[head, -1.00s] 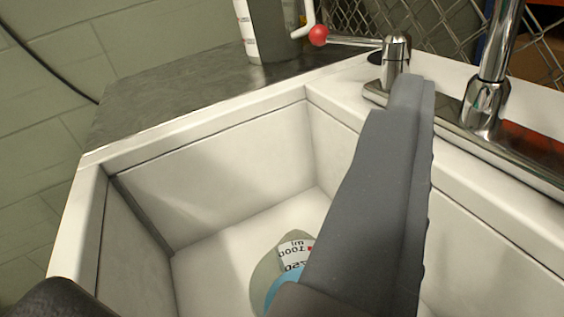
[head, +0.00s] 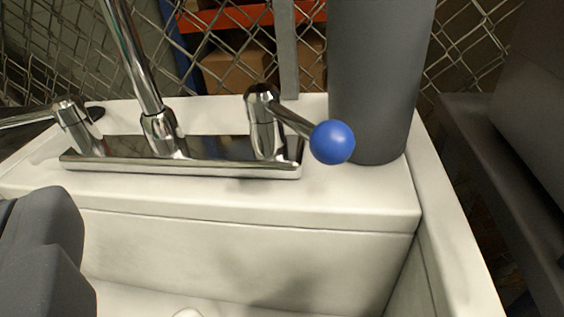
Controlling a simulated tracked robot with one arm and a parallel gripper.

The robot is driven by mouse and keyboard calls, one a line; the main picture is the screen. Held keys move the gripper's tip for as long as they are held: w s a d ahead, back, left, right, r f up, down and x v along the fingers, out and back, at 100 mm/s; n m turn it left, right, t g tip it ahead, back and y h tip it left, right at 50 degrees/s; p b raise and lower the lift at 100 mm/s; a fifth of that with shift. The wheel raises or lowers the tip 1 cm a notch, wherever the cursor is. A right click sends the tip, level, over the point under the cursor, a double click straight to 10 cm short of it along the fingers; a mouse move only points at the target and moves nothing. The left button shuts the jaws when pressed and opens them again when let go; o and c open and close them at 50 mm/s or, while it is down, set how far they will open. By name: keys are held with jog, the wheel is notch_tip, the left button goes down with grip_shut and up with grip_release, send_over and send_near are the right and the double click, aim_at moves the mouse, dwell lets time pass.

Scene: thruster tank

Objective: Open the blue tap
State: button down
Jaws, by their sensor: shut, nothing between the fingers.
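The blue tap (head: 264,125) is a chrome valve at the right end of the chrome tap base on the sink's back ledge. Its short lever points to the right and towards me and ends in a blue ball knob (head: 332,142). My gripper (head: 45,240) shows as dark grey parts at the lower left edge, partly cut off by the frame. It is shut and empty, in front of and left of the blue tap, well apart from it.
A chrome spout (head: 140,75) rises from the middle of the base. Another chrome tap (head: 78,125) stands at its left end. A dark grey cylinder (head: 380,80) stands close behind the blue knob. The white sink (head: 240,255) is in front; wire mesh (head: 470,40) is behind.

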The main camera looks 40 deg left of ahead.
jog(key=d+f+n+t+h+b, duration=0.1)
jog(key=n+b, duration=0.1)
jog(key=b, duration=0.2)
jog(key=n+t+h+b, duration=0.4)
jog(key=n+h+b, duration=0.4)
jog(key=b, duration=1.1)
send_near(289, 117)
jog(key=w+f+n+y, duration=0.1)
jog(key=shift+w+d+f, duration=0.1)
jog(key=shift+w+d, duration=0.25)
jog(key=shift+w, duration=0.35)
